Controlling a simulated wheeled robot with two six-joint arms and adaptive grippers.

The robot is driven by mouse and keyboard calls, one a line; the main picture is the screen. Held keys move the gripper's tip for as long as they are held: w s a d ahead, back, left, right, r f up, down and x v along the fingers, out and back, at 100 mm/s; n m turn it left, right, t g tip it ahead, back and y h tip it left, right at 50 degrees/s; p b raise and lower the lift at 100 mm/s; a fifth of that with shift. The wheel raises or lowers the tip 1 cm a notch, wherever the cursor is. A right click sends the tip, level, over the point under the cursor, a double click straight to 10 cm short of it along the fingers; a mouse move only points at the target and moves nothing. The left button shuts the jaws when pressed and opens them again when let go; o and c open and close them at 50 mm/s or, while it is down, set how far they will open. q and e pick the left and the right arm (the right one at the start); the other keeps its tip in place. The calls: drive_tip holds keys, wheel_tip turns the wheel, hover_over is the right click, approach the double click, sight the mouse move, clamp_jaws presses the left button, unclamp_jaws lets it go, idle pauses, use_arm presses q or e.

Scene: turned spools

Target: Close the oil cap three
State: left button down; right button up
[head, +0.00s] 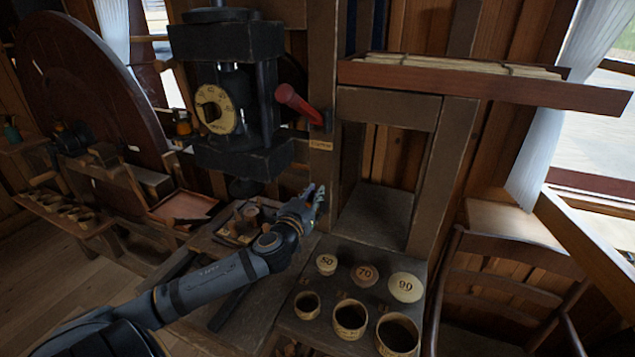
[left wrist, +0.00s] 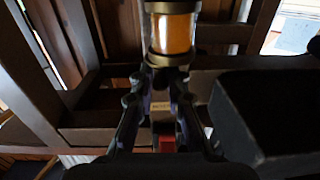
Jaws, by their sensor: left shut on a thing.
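My left gripper (head: 315,197) is at the wooden post, just below the small label plate, to the right of the black press. The left wrist view shows its fingers (left wrist: 166,84) closed on the dark cap (left wrist: 168,61) at the near end of a glass oil cup (left wrist: 172,32) with amber oil. How far the cap is open or closed cannot be told, and no number shows on it. In the head view the gripper hides the cup and cap. My right gripper is in neither view.
The black press (head: 235,100) with a dial and a red-handled lever (head: 300,104) stands close left. Numbered round lids, such as 90 (head: 406,287), and turned cups (head: 398,335) stand on the bench at front right. A wooden shelf (head: 480,85) juts out above right.

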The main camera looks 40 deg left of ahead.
use_arm(q)
drive_tip(key=shift+s+a+r+m+t+h+p, duration=0.15)
drive_tip(key=shift+a+m+h+p, duration=0.1)
drive_tip(key=shift+m+h+p, duration=0.6)
drive_tip(key=shift+a+m+t+h+p, duration=0.2)
drive_tip(key=shift+m+h+p, duration=0.25)
drive_tip(key=shift+h+p, duration=0.7)
drive_tip(key=shift+a+m+h+p, duration=0.15)
drive_tip(key=shift+m+h+p, duration=0.25)
drive_tip(key=shift+h+p, duration=0.15)
drive_tip(key=c, duration=1.6)
unclamp_jaws()
